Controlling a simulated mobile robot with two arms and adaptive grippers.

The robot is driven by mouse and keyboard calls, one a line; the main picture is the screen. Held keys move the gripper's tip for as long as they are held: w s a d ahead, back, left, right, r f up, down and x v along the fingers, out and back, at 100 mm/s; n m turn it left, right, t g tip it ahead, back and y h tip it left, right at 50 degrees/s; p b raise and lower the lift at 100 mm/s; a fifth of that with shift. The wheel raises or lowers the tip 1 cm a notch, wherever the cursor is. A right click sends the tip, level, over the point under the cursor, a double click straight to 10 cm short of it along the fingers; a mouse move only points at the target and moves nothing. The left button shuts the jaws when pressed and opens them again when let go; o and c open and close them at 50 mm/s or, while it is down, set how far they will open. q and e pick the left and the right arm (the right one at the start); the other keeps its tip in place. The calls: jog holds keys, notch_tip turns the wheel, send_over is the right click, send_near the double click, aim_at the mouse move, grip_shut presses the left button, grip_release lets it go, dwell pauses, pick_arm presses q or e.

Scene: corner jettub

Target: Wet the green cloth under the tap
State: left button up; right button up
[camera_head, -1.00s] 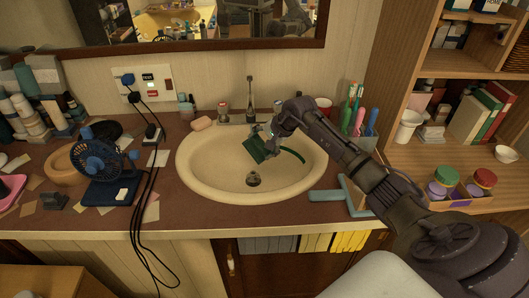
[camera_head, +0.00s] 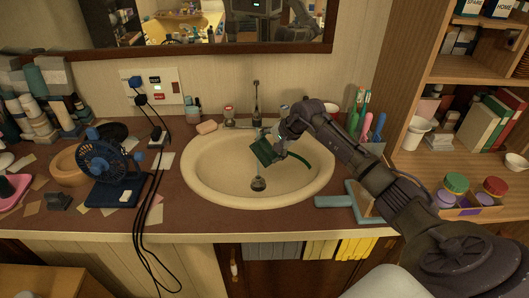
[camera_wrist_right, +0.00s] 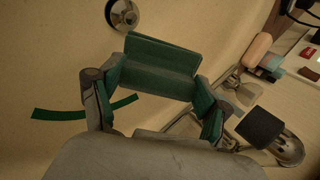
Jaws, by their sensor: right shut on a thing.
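The green cloth (camera_head: 264,152) hangs over the sink basin (camera_head: 210,180), held by my right gripper (camera_head: 279,146). In the right wrist view the cloth (camera_wrist_right: 160,65) is a folded green piece between the two fingers, which are shut on it. The tap (camera_head: 256,105) stands at the back rim of the basin; its spout is just behind and left of the cloth in the head view. In the right wrist view the tap's dark end (camera_wrist_right: 261,127) is right of the gripper, apart from the cloth. No water stream shows. My left gripper is not in view.
A dark green strip (camera_head: 302,161) shows in the basin right of the gripper. The drain (camera_head: 258,184) is below the cloth. Soap (camera_head: 206,127) and a cup of toothbrushes (camera_head: 366,130) flank the sink. A blue fan (camera_head: 108,165) and cables are at left.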

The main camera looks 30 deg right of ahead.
aim_at(265, 159)
jog(key=shift+w+a+b, duration=0.15)
jog(key=shift+a+b, duration=0.2)
jog(key=shift+a, duration=0.25)
dwell(0.9)
jog(key=shift+d+b, duration=0.6)
jog(key=shift+b, duration=0.05)
dwell(0.7)
jog(key=shift+a+b, duration=0.3)
jog(key=shift+a, duration=0.3)
dwell(0.8)
jog(key=shift+d+b, duration=0.55)
jog(key=shift+d, duration=0.05)
dwell(0.8)
jog(key=shift+a, duration=0.25)
dwell(0.4)
jog(key=shift+s, duration=0.2)
jog(key=shift+s+a, duration=0.15)
jog(key=shift+s, duration=0.55)
jog(key=shift+s+a, duration=0.15)
jog(key=shift+s, duration=0.5)
jog(key=shift+s+a, duration=0.25)
jog(key=shift+s, duration=0.75)
